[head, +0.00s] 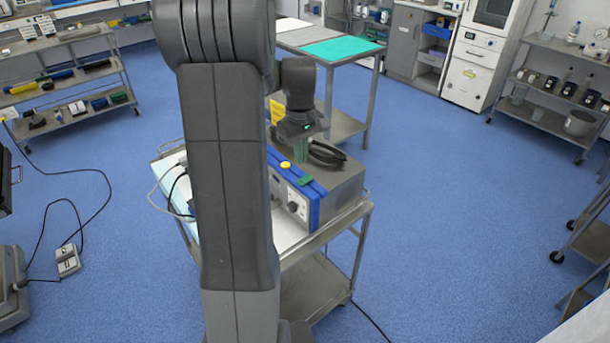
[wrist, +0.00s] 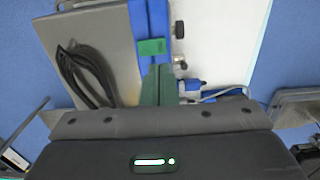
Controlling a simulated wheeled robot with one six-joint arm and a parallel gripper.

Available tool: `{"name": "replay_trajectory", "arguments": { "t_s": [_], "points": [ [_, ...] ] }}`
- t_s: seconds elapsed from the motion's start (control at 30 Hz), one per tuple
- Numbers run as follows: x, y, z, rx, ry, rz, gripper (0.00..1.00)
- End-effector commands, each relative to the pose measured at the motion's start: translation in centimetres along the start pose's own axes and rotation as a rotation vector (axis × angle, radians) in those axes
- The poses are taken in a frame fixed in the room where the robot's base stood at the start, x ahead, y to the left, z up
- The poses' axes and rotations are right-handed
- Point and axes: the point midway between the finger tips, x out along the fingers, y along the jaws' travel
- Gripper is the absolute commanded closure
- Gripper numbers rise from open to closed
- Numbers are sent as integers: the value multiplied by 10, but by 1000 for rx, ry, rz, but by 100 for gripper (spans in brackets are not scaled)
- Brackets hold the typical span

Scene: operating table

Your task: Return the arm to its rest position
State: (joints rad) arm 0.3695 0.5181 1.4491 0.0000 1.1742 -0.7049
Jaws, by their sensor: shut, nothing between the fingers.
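My gripper (head: 302,156) hangs from my arm, pointing down above the grey and blue device on the cart. Its green fingers are together with nothing between them. In the wrist view the fingers (wrist: 158,72) show just above my dark wrist housing, over the blue front edge of the device (wrist: 105,25). My own grey arm fills the middle of the head view and hides part of the cart. I cannot tell the exact gap between the fingertips and the device top.
The device (head: 340,187) bears a coiled black cable (head: 326,153), a yellow knob (head: 285,164) and a green patch (head: 305,181). It stands on a metal cart (head: 352,214). A table with a teal cloth (head: 341,48) stands behind. Shelves (head: 548,80) line the right. Blue floor is open at right.

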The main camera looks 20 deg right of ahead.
Motion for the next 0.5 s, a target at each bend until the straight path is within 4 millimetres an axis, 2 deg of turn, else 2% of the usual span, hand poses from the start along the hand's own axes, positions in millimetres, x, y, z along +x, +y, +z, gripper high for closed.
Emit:
{"name": "replay_trajectory", "arguments": {
  "t_s": [0.3, 0.5],
  "points": [
    [3, 0, 0, 0, 0, 0, 100],
    [15, 0, 0, 0, 0, 0, 100]
  ]
}}
